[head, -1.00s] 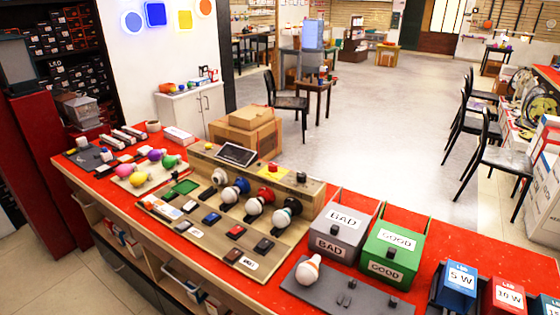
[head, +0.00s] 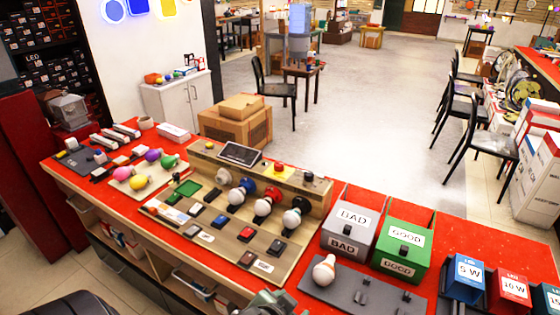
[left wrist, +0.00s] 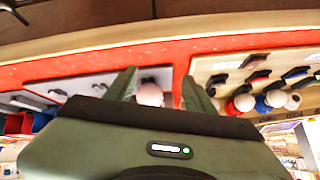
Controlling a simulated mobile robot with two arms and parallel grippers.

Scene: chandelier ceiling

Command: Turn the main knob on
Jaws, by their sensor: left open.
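The wooden test bench (head: 322,205) stands on the red counter. A dark round knob (head: 308,176) sits at the right end of its raised back panel, right of a red-and-yellow push button (head: 279,167); I cannot read its setting. My left gripper shows partly at the bottom edge of the head view (head: 265,303), in front of the bench and well short of the knob. In the left wrist view its two fingers (left wrist: 158,75) are apart and empty. A white bulb (left wrist: 150,94) appears beyond and between them. My right gripper is not in view.
Bulbs (head: 292,217) stand in sockets on the bench, with several switches in front. Right of it are the grey BAD box (head: 346,235), the green GOOD box (head: 401,247) and a dark grey board (head: 345,293) with a bulb. A tablet (head: 240,153) rests on the back panel.

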